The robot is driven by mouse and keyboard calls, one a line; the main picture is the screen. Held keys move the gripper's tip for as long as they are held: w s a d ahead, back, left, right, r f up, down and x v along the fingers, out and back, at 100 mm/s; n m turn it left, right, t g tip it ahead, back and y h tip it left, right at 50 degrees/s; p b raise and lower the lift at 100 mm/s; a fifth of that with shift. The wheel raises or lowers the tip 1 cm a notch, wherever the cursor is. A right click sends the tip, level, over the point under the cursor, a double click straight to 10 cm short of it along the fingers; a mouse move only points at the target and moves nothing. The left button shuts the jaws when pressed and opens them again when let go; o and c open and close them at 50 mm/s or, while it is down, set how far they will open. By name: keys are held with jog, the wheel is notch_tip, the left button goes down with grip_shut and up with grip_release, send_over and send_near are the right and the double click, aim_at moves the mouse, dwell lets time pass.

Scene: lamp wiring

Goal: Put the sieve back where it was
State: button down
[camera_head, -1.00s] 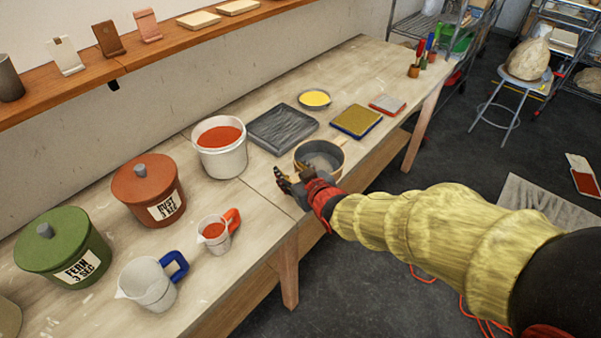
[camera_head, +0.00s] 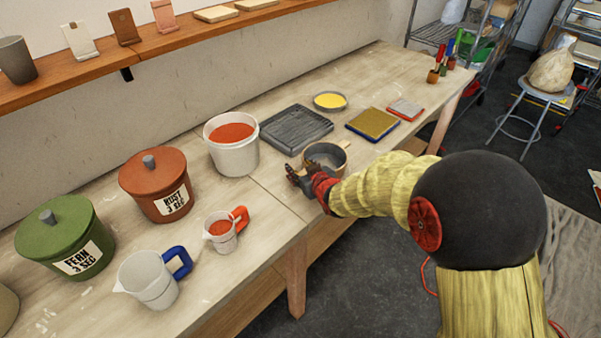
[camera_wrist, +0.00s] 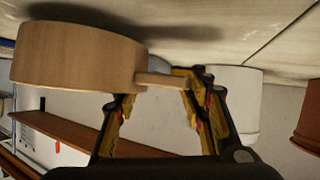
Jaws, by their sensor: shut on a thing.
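The sieve (camera_head: 326,154), a round wooden ring with a short handle, is at the table's front edge, just in front of the dark grey tray. My gripper (camera_head: 302,178) is at its near left side. In the wrist view, where the scene is upside down, the sieve (camera_wrist: 75,55) is large at the left. Its handle lies between the fingers of my gripper (camera_wrist: 160,82), which are shut on it. The sieve is level and close to the tabletop, with a shadow beside it. I cannot tell whether it touches the table.
The dark tray (camera_head: 296,130), a white bucket of red powder (camera_head: 232,157) and a yellow-filled dish (camera_head: 330,108) stand nearby. A gold-topped pad (camera_head: 373,123) lies to the right. Lidded pots (camera_head: 65,235) and jugs (camera_head: 150,288) stand at the left.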

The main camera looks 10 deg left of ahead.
jog(key=shift+f, duration=0.55)
jog(key=shift+f, duration=0.1)
jog(key=c, duration=1)
grip_release()
jog(key=shift+f, duration=0.1)
